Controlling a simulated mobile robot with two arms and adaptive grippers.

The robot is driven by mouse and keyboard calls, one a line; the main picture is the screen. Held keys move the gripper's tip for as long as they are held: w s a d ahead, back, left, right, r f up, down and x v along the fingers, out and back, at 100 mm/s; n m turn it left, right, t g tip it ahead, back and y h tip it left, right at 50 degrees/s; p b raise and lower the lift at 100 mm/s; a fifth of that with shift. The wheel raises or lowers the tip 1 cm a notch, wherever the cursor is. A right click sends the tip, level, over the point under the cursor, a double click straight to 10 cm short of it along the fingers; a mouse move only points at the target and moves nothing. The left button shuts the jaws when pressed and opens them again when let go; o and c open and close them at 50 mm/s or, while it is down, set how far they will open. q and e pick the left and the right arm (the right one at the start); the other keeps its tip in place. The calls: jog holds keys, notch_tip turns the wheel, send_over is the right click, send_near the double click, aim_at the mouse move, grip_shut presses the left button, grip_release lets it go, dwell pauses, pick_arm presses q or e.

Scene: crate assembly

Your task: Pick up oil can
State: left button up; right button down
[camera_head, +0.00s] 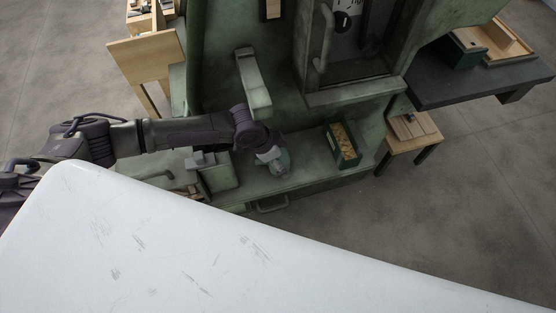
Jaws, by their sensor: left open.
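My left arm reaches in from the left, and its gripper (268,152) hangs over the green machine's ledge (305,178). The gripper is open. A small grey-green object (281,168), which looks like the oil can, stands on the ledge right at the fingertips. The gripper partly hides it, and I cannot tell whether the fingers touch it. My right gripper is out of view.
A green box of wooden pieces (342,146) stands on the ledge to the right. A grey-green block (213,170) is left of the can. The machine's upright body (290,60) rises behind. A wooden stool (412,130) and a dark table (480,82) are at right.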

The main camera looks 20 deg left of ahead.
pick_arm(q)
jog(key=c, duration=1.2)
jog(key=shift+r, duration=0.15)
